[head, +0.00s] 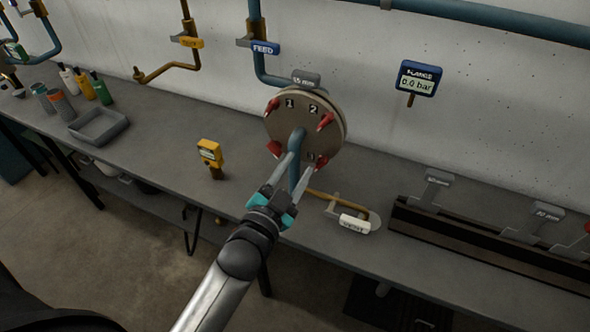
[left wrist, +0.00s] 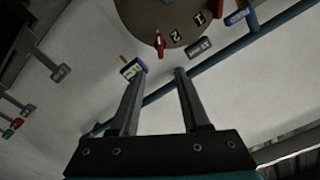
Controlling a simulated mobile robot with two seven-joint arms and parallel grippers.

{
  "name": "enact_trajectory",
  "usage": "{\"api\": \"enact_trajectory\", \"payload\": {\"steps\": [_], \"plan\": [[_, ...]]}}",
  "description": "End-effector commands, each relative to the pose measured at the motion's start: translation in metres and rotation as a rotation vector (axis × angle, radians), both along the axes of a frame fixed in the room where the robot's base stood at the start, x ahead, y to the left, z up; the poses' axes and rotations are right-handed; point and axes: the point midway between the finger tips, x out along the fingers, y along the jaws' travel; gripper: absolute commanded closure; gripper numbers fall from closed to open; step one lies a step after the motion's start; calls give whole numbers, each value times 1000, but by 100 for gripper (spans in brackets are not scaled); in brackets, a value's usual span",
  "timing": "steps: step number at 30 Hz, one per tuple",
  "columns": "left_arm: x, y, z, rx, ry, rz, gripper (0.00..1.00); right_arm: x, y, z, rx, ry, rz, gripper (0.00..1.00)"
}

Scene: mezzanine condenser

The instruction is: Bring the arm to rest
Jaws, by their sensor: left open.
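My left gripper (head: 296,172) is open and reaches up from the bottom of the head view to just in front of the round flange (head: 325,118). Its two long fingers stand either side of a blue pipe (head: 297,150) in that view; I cannot tell if they touch it. In the left wrist view the open fingers (left wrist: 156,75) have nothing between them but wall, and the flange (left wrist: 165,20) shows beyond them at the top. The flange carries several red handles and number labels. My right gripper is not in view.
A grey bench (head: 160,150) runs along the wall. It holds a grey tray (head: 98,126), bottles (head: 86,85), a yellow meter (head: 210,153) and a white-labelled valve (head: 354,224). A gauge (head: 416,78) reading 0.0 bar is on the wall. A dark rack (head: 480,245) stands at right.

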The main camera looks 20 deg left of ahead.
Motion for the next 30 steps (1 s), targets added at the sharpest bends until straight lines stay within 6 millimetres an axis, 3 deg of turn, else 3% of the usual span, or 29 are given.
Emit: {"api": "enact_trajectory", "payload": {"steps": [16,19,23,26,30], "plan": [[-2,0,0,-1,0,0,54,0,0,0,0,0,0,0],[-2,-1,-14,-7,23,-1,54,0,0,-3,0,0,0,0],[-7,-4,-73,-38,128,-5,54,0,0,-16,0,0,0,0],[-19,-8,-145,-74,264,-5,54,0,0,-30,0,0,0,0],[-51,-12,-250,-126,469,5,54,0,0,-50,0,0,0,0]]}}
